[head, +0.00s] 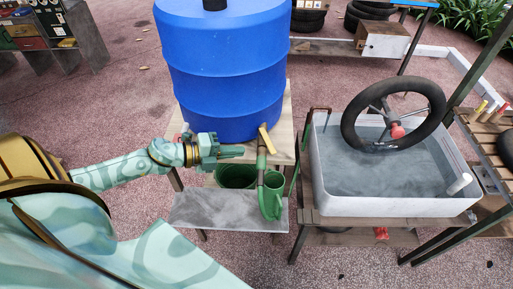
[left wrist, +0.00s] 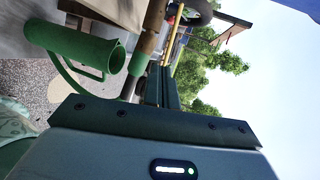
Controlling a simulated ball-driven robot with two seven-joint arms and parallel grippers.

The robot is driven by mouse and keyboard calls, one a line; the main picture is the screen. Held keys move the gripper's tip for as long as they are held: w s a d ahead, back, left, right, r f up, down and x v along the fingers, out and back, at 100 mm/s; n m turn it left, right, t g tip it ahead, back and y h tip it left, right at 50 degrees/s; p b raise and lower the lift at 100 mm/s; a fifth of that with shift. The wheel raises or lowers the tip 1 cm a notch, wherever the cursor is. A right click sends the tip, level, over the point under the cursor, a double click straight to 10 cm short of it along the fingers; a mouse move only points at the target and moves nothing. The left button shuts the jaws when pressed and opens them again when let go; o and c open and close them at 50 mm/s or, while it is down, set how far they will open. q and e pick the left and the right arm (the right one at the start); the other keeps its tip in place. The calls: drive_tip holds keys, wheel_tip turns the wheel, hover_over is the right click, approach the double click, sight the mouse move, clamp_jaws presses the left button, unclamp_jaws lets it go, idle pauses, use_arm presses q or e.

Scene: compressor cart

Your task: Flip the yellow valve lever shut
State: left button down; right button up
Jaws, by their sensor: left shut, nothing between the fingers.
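The yellow valve lever (head: 267,138) stands tilted at the front of the blue barrel (head: 225,75), above a vertical pipe (head: 261,168). In the left wrist view a thin yellow strip (left wrist: 179,52) beyond the fingers appears to be the lever. My left gripper (head: 240,151) is shut and empty, pointing right, just left of the lever and pipe. A small gap seems to separate its tips from the pipe. In the left wrist view its dark green fingers (left wrist: 160,86) lie together. My right gripper is not in view.
A green watering can (head: 271,197) stands under the pipe on a grey shelf (head: 205,212), with a dark green bucket (head: 236,176) behind it. To the right is a white water tub (head: 390,205) with a black wheel (head: 432,100) leaning in it.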

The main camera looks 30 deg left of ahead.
sight(267, 142)
use_arm(q)
drive_tip(key=w+d, duration=0.3)
drive_tip(key=w, duration=0.2)
drive_tip(key=shift+d+f, duration=0.35)
drive_tip(key=shift+d, duration=0.05)
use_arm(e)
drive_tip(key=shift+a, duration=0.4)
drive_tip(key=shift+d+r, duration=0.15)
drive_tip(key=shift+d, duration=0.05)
